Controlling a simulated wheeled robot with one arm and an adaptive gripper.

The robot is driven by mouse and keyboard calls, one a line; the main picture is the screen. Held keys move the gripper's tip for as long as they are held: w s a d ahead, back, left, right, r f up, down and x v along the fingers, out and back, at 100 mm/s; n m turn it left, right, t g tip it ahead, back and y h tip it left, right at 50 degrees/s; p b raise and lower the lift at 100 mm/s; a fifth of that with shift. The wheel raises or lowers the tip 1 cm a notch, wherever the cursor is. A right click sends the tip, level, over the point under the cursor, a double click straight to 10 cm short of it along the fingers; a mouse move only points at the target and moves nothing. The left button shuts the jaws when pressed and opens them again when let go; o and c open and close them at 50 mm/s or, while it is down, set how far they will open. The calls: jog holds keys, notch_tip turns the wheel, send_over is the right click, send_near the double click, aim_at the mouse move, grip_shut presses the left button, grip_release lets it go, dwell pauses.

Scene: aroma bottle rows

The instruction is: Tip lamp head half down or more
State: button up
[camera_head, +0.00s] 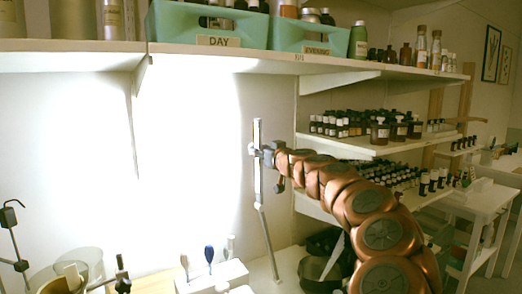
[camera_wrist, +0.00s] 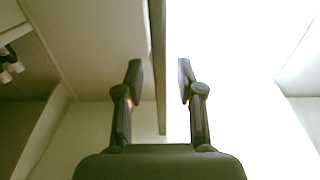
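The lamp head appears to be the slim grey upright bar (camera_head: 257,190) in the head view, on a thin leaning stem (camera_head: 268,240). It stands close to vertical, and the wall left of it is brightly lit. My gripper (camera_head: 262,156) is at the middle of this bar, at the end of my copper arm. In the wrist view a thin bar (camera_wrist: 158,70), likely the lamp head edge-on, runs down between the two fingers of my gripper (camera_wrist: 160,78). The fingers are apart, with a gap on both sides of the bar. Contact is not visible.
A shelf (camera_head: 225,62) with green boxes (camera_head: 205,25) runs above. Shelves of dark bottles (camera_head: 380,132) stand behind my arm at right. A white holder (camera_head: 215,275) with upright tools is on the bench below, and a dark bowl (camera_head: 318,270) is near the stem.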

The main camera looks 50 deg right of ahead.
jog(key=shift+w, duration=0.1)
grip_shut()
dwell(0.3)
dwell(0.4)
